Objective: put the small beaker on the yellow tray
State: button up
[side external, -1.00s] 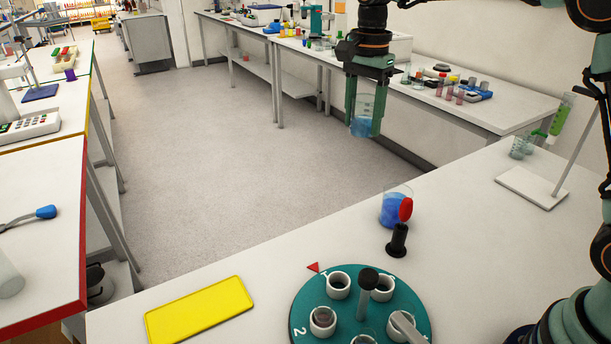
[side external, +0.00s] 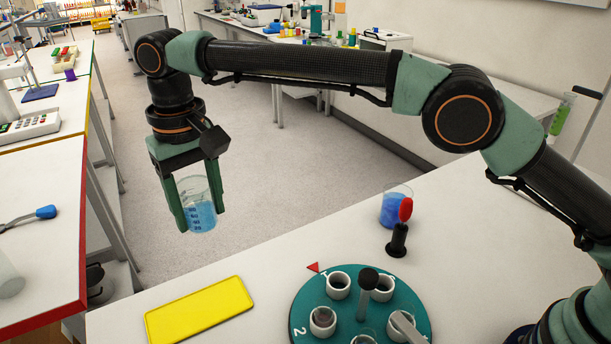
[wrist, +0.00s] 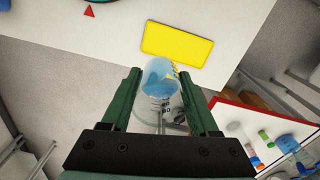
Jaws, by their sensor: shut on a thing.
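A clear beaker (side external: 200,206) with blue liquid and dark markings is held between the two green fingers of my gripper (side external: 199,207), which is shut on it. The beaker looks upright and hangs in the air beyond the bench's far edge. In the wrist view the beaker (wrist: 160,92) sits between the fingers of my gripper (wrist: 160,100). The yellow tray (side external: 199,310) lies flat and empty on the white bench, lower in the side view than the beaker. The tray (wrist: 177,40) also shows ahead of the fingers in the wrist view.
A teal round rack (side external: 300,305) with several white-rimmed wells stands right of the tray. Another beaker with blue liquid (side external: 394,210) and a black stand with a red top (side external: 399,240) are behind it. A red-edged bench (side external: 50,240) is at left. The bench around the tray is clear.

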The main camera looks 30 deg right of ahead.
aim_at(224, 300)
notch_tip(224, 300, down, 19)
jog(key=shift+f, duration=0.2)
dwell(0.3)
jog(key=shift+f, duration=0.1)
jog(key=o, duration=1.4)
